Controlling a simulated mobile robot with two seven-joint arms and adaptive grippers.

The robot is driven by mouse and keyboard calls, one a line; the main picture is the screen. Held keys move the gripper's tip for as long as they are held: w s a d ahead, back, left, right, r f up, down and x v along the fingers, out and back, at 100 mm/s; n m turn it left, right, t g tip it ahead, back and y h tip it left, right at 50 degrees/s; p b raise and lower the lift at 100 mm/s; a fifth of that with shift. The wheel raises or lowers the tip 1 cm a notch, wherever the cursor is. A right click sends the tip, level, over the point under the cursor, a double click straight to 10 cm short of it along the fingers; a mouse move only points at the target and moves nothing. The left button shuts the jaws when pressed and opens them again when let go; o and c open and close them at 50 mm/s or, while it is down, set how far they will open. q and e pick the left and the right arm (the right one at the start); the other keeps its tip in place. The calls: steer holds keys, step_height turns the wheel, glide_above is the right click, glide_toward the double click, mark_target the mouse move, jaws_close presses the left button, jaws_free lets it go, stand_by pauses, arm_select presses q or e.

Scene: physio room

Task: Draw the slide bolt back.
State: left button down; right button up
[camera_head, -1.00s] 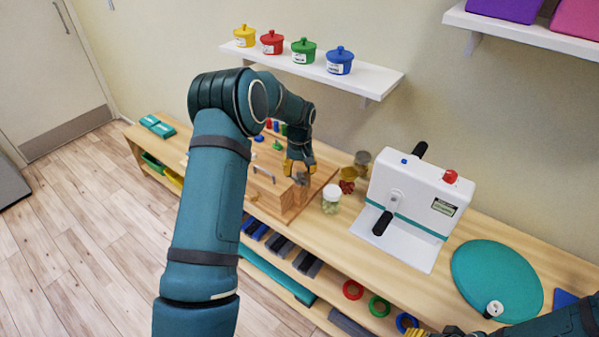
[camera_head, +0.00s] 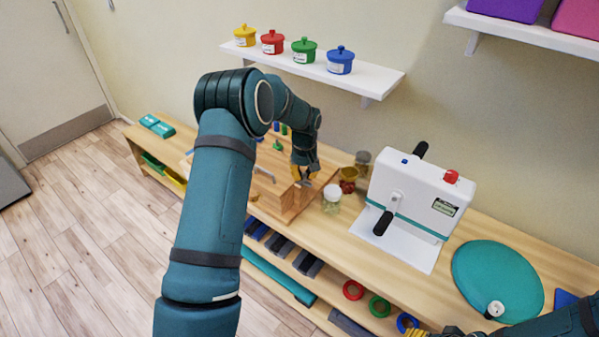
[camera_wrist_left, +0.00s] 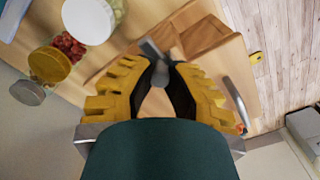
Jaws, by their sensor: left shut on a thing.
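The wooden fixture (camera_head: 285,207) stands on the bench, with small fittings on its top. My left gripper (camera_head: 304,178) reaches down over its right part. In the left wrist view my left gripper (camera_wrist_left: 160,72) has its yellow fingers closed in on a small grey metal piece (camera_wrist_left: 153,50), which looks like the slide bolt's handle. The rest of the bolt is hidden by the fingers or blurred, so I cannot tell how far it is drawn. My right gripper (camera_head: 432,332) shows only in part at the bottom edge; its fingertips cannot be made out.
A white-lidded jar (camera_head: 331,196) and other small jars stand close to the right of the fixture. A white machine with black handles (camera_head: 410,195) is further right, then a round teal disc (camera_head: 497,280). A wall shelf (camera_head: 375,80) with coloured pots hangs behind.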

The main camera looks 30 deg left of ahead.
mark_target(309, 183)
arm_select(q)
steer(key=shift+d, duration=0.9)
steer(key=c, duration=1)
jaws_free()
steer(key=shift+c, duration=0.2)
steer(key=shift+o, duration=0.9)
steer(key=shift+d, duration=0.1)
steer(key=shift+a+r, duration=0.2)
step_height(309, 183, up, 12)
steer(key=shift+d+f, duration=0.15)
steer(key=shift+f, duration=0.05)
